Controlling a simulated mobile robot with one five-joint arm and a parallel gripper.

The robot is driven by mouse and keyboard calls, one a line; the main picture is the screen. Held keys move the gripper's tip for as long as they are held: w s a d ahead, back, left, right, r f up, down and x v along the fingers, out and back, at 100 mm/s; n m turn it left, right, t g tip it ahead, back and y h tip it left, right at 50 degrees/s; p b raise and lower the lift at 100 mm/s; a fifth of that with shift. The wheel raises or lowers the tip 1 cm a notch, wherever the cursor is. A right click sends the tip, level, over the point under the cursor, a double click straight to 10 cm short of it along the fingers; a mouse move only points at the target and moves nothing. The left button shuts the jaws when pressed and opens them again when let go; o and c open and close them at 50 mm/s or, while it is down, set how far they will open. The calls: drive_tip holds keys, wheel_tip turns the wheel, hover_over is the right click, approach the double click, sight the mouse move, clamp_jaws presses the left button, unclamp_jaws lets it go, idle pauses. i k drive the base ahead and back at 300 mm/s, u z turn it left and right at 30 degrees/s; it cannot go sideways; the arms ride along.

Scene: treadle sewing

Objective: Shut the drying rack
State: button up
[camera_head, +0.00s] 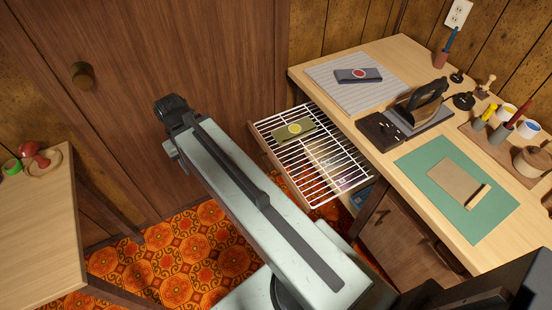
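The drying rack (341,177) is a white wire grid in a wooden drawer frame. It is pulled out from under the light wooden desk top, to the left of the desk. A small olive-green piece with a yellow round mark (294,129) lies on the wires near the back. Below the wires some papers and a blue item show faintly. My pale green arm crosses the middle of the view, in front of the rack's left side. Its dark joint is at the upper left, clear of the rack. I cannot see my gripper's fingers.
The desk (300,73) holds a striped mat (325,78), a black iron-like tool (425,100), a green cutting mat (415,160) and several stamps and pots. A side table (40,235) stands at the left. Orange patterned floor (190,250) is open between them; a wooden door (150,60) is behind.

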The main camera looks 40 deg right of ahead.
sight(282, 172)
drive_tip(key=z, duration=1)
drive_tip(key=i, duration=0.35)
drive_tip(key=u, duration=0.1)
